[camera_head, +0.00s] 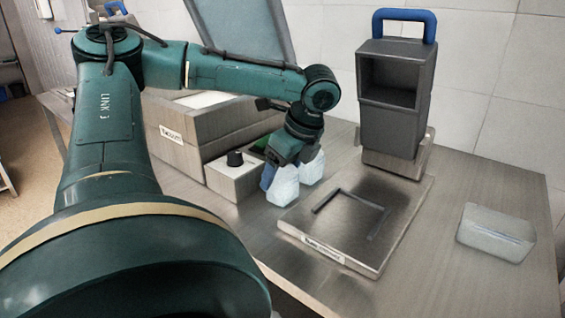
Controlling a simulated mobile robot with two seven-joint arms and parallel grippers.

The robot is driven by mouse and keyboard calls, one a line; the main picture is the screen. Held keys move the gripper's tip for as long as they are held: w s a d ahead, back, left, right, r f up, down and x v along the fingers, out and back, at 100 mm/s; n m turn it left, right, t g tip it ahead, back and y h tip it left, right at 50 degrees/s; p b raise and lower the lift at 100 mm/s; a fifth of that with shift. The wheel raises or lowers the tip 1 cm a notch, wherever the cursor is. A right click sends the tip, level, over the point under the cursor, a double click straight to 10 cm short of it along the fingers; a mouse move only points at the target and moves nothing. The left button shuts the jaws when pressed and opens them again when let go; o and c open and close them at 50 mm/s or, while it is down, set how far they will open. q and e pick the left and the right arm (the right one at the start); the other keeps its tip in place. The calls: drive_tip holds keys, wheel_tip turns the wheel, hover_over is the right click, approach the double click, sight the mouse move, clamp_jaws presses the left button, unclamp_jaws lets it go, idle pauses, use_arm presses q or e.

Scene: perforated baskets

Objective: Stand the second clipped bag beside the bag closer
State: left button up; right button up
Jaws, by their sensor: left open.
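A bluer patch shows at the left of the front bag. Clips on the bags cannot be made out. A dark grey upright machine with a blue handle (403,20) stands at the back right; I cannot tell whether it is the bag closer. My right gripper is out of view.
A box labelled vacuum (171,134) with a raised lid (245,30) stands at the back left. A small box with a black knob (234,182) is left of the bags. A flat plate with a dark square outline (290,222) and a clear tray (497,234) lie right.

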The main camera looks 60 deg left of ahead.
use_arm(q)
drive_tip(key=p+v, duration=0.2)
drive_tip(key=v, duration=0.9)
drive_tip(key=shift+r, duration=0.25)
drive_tip(key=shift+w+d, duration=0.1)
drive_tip(key=shift+d, duration=0.05)
